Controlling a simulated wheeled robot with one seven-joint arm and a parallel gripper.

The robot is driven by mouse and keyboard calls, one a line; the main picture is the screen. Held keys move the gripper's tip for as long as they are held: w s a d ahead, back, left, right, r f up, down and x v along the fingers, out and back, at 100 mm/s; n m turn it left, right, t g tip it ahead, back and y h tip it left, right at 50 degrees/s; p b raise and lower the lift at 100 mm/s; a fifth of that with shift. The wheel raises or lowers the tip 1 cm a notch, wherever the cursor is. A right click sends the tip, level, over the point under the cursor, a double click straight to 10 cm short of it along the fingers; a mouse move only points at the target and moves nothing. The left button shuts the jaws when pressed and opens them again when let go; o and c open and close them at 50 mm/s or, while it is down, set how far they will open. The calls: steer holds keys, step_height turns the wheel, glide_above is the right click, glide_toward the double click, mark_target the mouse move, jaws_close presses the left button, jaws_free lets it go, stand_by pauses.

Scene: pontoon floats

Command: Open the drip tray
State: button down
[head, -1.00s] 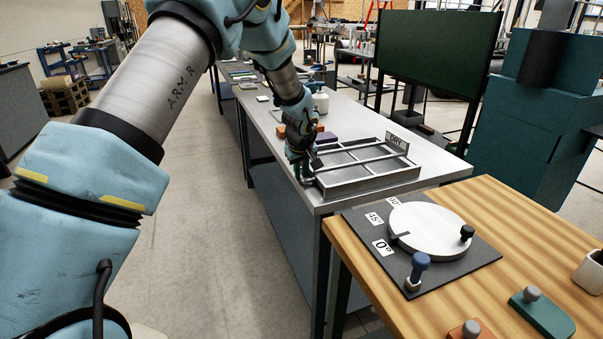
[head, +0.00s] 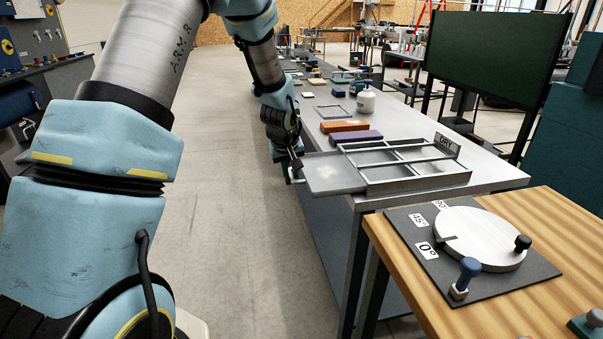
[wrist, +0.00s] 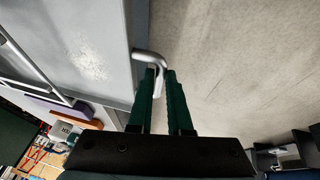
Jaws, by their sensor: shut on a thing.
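The drip tray (head: 334,173) is a flat grey metal tray, pulled out to the left from under a metal rack frame (head: 417,181) marked "DRY". It overhangs the table's left edge. In the wrist view the tray (wrist: 85,50) shows a pale speckled patch, with a bent metal handle (wrist: 150,58) on its edge. My gripper (wrist: 158,85) has its green fingers shut on that handle. In the head view my gripper (head: 293,172) is at the tray's left end, partly hidden by my wrist.
The grey workbench (head: 480,165) holds an orange block (head: 345,126), a purple block (head: 357,137) and a white bottle (head: 366,101). A wooden table (head: 540,225) with a round dial plate (head: 478,238) stands in front at right. The floor left of the bench is clear.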

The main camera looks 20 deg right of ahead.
steer(key=c, duration=0.8)
jaws_free()
steer(key=shift+c, duration=0.2)
steer(key=b+v, duration=0.2)
steer(key=v, duration=0.8)
steer(key=shift+r, duration=0.35)
steer(key=shift+s+a, duration=0.1)
steer(key=shift+a, duration=0.05)
steer(key=s+a+f+g, duration=0.1)
steer(key=s+a, duration=0.4)
steer(key=a, duration=0.3)
steer(key=s+a+f+g+y, duration=0.1)
steer(key=s+a, duration=0.4)
steer(key=a, duration=0.4)
steer(key=s+a+f+y, duration=0.1)
steer(key=s+a, duration=0.4)
steer(key=a, duration=0.4)
steer(key=shift+f+g, duration=0.35)
steer(key=shift+g, duration=0.05)
